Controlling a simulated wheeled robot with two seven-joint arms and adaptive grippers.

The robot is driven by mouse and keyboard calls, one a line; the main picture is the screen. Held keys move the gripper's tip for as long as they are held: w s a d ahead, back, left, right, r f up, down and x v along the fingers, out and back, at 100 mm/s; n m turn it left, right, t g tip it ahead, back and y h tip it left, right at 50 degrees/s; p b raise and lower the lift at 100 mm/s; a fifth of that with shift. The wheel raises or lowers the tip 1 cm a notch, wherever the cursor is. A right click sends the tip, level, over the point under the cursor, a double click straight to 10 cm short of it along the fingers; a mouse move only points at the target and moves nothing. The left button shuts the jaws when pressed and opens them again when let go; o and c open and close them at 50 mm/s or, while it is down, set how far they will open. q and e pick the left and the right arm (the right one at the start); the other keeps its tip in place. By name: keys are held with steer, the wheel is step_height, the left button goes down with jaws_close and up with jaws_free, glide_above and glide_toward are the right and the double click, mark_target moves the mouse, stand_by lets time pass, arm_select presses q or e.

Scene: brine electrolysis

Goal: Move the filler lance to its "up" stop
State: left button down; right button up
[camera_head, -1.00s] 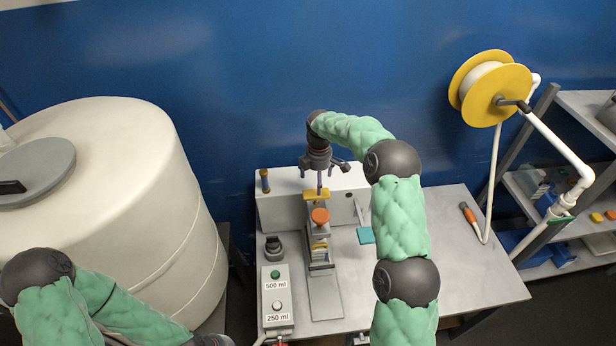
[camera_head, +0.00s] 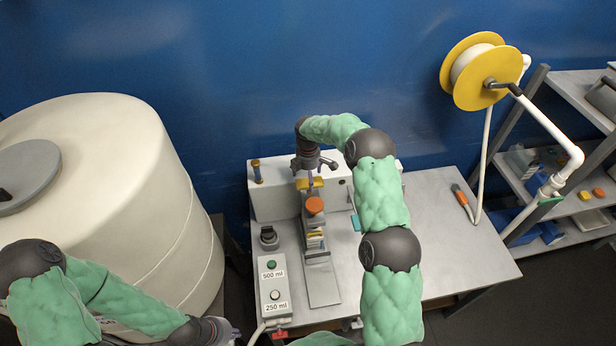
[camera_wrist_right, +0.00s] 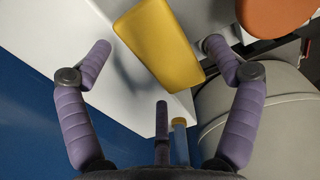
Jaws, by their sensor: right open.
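The filler stand carries a yellow block (camera_head: 312,184), which looks like the filler lance's handle, above an orange cap (camera_head: 315,205). The lance's slim lower parts are hard to make out. My right gripper (camera_head: 315,178) is just above the yellow block. In the right wrist view, the yellow block (camera_wrist_right: 158,42) lies between the spread purple fingers of my right gripper (camera_wrist_right: 155,50), with gaps on both sides. The orange cap (camera_wrist_right: 275,12) shows at upper right there. My left gripper (camera_head: 233,334) is low at the bottom edge, mostly cut off.
A control box (camera_head: 272,285) with 500 ml and 250 ml buttons stands left of the filler, with a dark knob (camera_head: 268,236) behind it. A large cream tank (camera_head: 110,190) stands at left. A hose reel (camera_head: 478,72) hangs at right. The table's right side (camera_head: 440,225) is mostly clear.

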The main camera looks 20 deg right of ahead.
steer(key=shift+f, duration=0.35)
steer(key=c, duration=1.7)
step_height(320, 180, up, 5)
steer(key=shift+w+f+p, duration=0.1)
steer(key=shift+f+p, duration=0.1)
steer(key=shift+p, duration=0.25)
steer(key=shift+r, duration=0.1)
steer(key=o, duration=1.5)
steer(key=shift+o, duration=1)
